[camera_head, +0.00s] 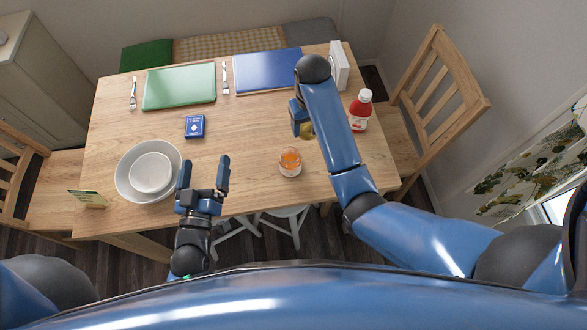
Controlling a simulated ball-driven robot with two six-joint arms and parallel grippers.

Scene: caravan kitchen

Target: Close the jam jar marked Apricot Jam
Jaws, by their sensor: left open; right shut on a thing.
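The jam jar (290,163), glass with orange jam and a pale label, stands upright near the front middle of the table. Its label is too small to read, and no lid shows on it. My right gripper (304,128), partly hidden by its own arm, is behind and slightly right of the jar. It is shut on a small yellowish thing (307,131), which looks like a lid and is mostly hidden. My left gripper (204,172) is open and empty at the front edge, between the bowls and the jar.
White bowls (148,172) stand left of my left gripper, beside a small card (88,198). A blue box (195,126) lies mid-table. A red bottle (360,110) stands right of my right arm. Green (180,86) and blue (262,72) mats lie at the back.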

